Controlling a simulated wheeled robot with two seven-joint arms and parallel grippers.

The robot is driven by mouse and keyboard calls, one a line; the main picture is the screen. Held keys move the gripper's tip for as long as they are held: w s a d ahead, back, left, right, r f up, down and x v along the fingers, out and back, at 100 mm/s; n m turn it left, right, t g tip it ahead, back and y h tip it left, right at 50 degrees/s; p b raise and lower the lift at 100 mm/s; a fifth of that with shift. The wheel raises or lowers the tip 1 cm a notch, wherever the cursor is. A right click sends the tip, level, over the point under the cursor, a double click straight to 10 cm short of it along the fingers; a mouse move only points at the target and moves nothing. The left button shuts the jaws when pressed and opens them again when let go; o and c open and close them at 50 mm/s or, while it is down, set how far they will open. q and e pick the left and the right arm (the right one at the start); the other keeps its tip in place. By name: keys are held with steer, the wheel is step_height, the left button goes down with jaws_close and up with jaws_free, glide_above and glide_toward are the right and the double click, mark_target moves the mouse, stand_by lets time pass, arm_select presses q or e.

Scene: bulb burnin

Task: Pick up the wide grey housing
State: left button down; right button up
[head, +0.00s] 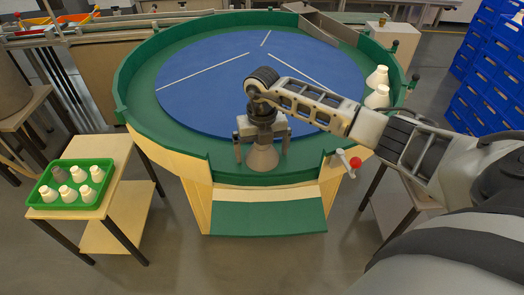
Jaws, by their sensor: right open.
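A wide, cone-shaped grey housing (263,159) stands upright on the green front rim of the round table (190,145). My right gripper (262,156) points down over it. Its fingers are open, one on the left and one on the right of the housing. I cannot tell whether either finger touches it. My left gripper is not in view.
A green tray (50,208) with several white housings and one greyish one stands on the left side table. White housings (377,76) stand at the right rim. A red-knobbed lever (355,162) is right of my gripper. The blue tabletop (210,95) is clear.

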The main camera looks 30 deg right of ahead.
steer(key=c, duration=0.9)
steer(key=shift+c, duration=0.2)
steer(key=shift+r, duration=0.15)
